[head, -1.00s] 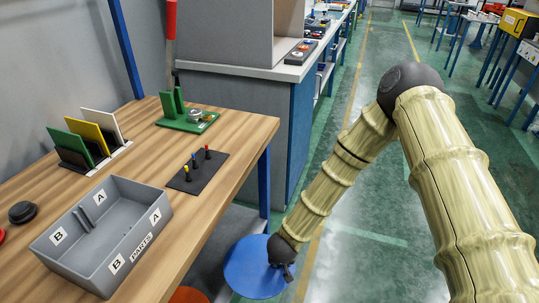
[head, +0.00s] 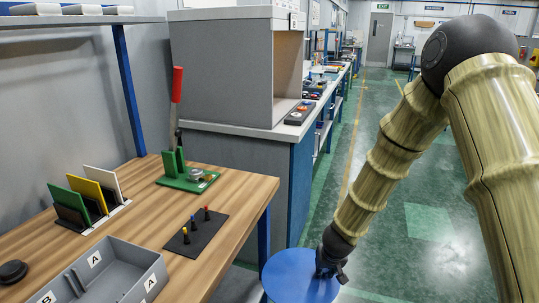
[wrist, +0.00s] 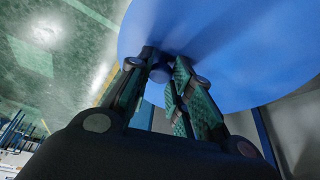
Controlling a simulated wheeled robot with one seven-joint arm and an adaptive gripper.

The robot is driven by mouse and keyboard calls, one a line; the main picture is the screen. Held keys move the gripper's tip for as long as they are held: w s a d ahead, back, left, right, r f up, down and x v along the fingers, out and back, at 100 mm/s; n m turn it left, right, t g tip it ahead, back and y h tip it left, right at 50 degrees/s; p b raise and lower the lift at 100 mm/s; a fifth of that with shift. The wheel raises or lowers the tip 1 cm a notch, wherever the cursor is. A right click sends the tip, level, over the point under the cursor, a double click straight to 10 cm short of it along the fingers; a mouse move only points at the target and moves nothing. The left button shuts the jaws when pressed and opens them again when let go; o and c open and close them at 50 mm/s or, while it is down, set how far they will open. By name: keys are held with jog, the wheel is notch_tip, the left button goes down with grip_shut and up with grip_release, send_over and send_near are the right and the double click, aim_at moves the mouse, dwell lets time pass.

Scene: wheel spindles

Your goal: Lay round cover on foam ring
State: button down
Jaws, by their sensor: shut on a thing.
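The round cover (head: 298,280) is a flat blue disc beyond the right edge of the wooden table, over the floor. My gripper (head: 330,268) is at the disc's right part in the head view. In the wrist view my gripper (wrist: 162,66) has its fingers closed around a small dark blue knob on the disc, and the cover (wrist: 235,40) fills the upper right. The disc's lower edge is cut off in the head view. No foam ring shows in either view now.
The wooden table (head: 70,232) holds a grey parts bin (head: 150,285), a black plate with pegs (head: 186,240), a green fixture (head: 175,180) and upright coloured panels (head: 88,192). A grey cabinet (head: 235,75) stands behind. Green floor (head: 420,215) is open to the right.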

jog(key=shift+s+d+r+p, duration=0.15)
jog(key=shift+s+r+p, duration=0.05)
jog(key=shift+r+p, duration=0.35)
jog(key=s+r+p, duration=0.8)
jog(key=s+p, duration=0.4)
jog(key=shift+r+p, duration=0.15)
jog(key=shift+p, duration=0.15)
